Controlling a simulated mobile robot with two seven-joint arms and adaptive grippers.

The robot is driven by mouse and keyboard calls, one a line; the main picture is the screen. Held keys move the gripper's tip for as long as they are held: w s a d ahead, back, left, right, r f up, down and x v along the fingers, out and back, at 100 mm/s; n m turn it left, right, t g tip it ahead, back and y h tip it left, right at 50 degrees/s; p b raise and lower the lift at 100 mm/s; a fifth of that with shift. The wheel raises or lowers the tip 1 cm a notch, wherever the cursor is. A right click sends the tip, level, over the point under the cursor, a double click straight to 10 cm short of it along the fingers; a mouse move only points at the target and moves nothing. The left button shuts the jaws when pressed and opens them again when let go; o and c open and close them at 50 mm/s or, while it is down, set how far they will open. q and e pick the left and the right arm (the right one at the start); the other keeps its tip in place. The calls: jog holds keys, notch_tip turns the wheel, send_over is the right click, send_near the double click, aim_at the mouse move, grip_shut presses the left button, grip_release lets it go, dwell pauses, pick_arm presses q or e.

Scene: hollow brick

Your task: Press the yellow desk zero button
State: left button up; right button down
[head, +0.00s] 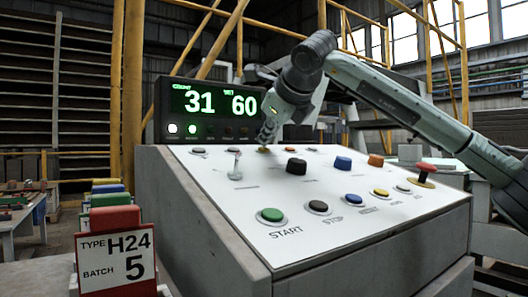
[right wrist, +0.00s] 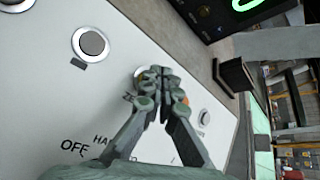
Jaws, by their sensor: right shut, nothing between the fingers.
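The sloped white desk panel (head: 222,172) carries several coloured buttons. A yellow button (head: 262,150) in its back row is partly covered by the fingertips of my right gripper (head: 267,138), which reaches in from the right. In the right wrist view my right gripper (right wrist: 160,102) is shut and empty, its tips over a button beside a partly hidden label that starts with "ZE". The fingers cover most of that button, so I cannot tell whether they touch it. Another yellow button (head: 381,193) sits in the front row. My left gripper is not in view.
A display (head: 212,108) reading 31 and 60 stands behind the panel. A toggle lever (head: 235,166), a black knob (head: 296,166), a green START button (head: 271,215) and a red mushroom button (head: 426,169) rise from the panel. A card reading H24, batch 5 (head: 117,262) stands left.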

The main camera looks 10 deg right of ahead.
jog(key=shift+w+f+b, duration=0.1)
jog(key=shift+f+b, duration=0.2)
jog(key=shift+f, duration=0.1)
dwell(0.6)
dwell(0.3)
jog(key=shift+s+r+p, duration=0.2)
jog(key=shift+r+p, duration=0.2)
jog(key=shift+r, duration=0.4)
jog(key=r+p, duration=0.1)
jog(key=s+r, duration=0.1)
jog(key=r, duration=0.1)
jog(key=r+p, duration=0.1)
jog(key=r, duration=0.1)
jog(key=shift+s+d+p, duration=0.15)
jog(key=shift+d+p, duration=0.15)
jog(key=shift+p, duration=0.05)
jog(key=shift+f, duration=0.1)
